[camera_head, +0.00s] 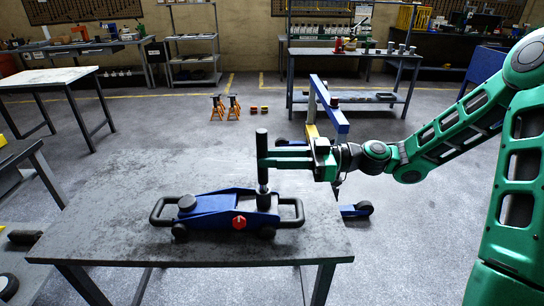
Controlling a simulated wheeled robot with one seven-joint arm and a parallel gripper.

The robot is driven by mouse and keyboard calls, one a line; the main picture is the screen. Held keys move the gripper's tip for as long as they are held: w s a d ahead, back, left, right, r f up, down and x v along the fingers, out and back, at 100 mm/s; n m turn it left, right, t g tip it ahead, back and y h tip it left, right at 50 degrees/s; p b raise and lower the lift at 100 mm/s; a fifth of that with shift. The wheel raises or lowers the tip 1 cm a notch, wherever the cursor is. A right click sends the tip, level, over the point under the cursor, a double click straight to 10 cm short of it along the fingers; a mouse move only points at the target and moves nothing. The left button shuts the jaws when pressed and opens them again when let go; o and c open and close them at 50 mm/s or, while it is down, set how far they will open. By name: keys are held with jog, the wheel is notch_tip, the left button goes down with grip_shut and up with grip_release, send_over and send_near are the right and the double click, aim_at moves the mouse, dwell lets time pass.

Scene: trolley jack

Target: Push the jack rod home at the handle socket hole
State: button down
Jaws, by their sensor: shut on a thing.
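The blue trolley jack (220,207) stands on the grey table (120,190), with a black loop handle at each end and a red knob on its near side. A dark round saddle sits on its left part. My gripper (264,158) is shut on the jack rod (262,143), which stands upright with a thick dark upper part and a shiny section below the fingers. The rod's lower end is at the handle socket (264,199) on the jack's right part. The hole itself is hidden, so I cannot tell how deep the rod sits.
The table is clear to the left of the jack and behind it. A blue engine hoist (331,105) stands on the floor behind my gripper. Orange jack stands (218,107) are on the floor farther back. Workbenches and shelves line the wall.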

jog(key=shift+f, duration=1.3)
jog(key=c, duration=1.5)
grip_release()
jog(key=shift+o, duration=0.2)
jog(key=shift+f, duration=0.1)
jog(key=d, duration=1)
jog(key=shift+s+d, duration=0.25)
jog(key=shift+d, duration=0.15)
